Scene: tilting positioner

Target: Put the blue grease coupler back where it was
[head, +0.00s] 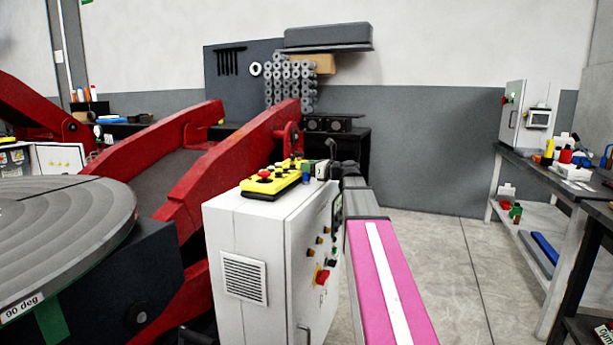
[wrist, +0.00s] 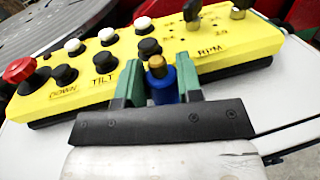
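The blue grease coupler (wrist: 161,86), a small blue cylinder with a brass tip, stands upright between the green fingers of my gripper (wrist: 160,88) in the wrist view. The fingers sit against both its sides, and its lower end is hidden by the gripper body. My gripper is just in front of the yellow control pendant (wrist: 85,85), over the white cabinet top.
The yellow pendant (head: 272,180) with knobs and buttons lies on the white control cabinet (head: 240,225). Red positioner arms (head: 225,165) and a round grey table (head: 60,215) stand left. A workbench (head: 550,175) with small items stands right. Floor between cabinet and bench is clear.

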